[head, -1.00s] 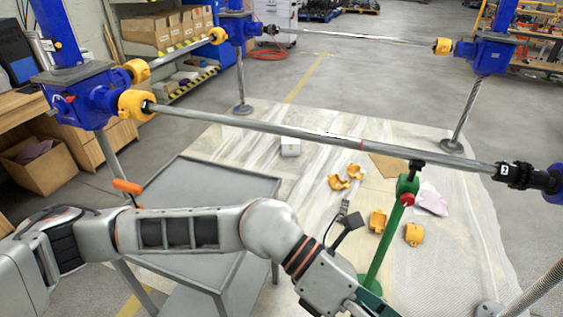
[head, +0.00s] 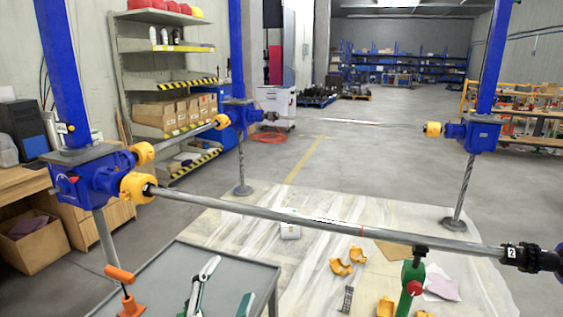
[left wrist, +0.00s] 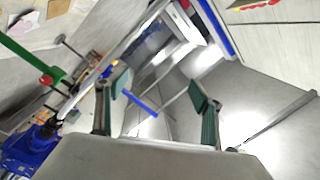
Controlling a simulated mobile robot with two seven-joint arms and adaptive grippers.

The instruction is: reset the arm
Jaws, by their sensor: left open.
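My left gripper (head: 220,295) shows at the bottom of the head view, its light fingers with green pads over the grey cart. In the left wrist view, its two green-padded fingers (left wrist: 160,95) stand wide apart with nothing between them. My right gripper is not in view. The long steel shaft (head: 300,220) runs between the blue screw jack (head: 95,180) at left and a black coupling (head: 525,257) at right. A green support stand (head: 412,280) with a red knob stands under the shaft.
The grey cart top (head: 240,265) lies below the shaft, with an orange-handled tool (head: 122,278) at its left. Yellow coupling covers (head: 347,264) lie on the floor sheet. A cardboard box (head: 35,240) is at left. The floor beyond the far jacks is open.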

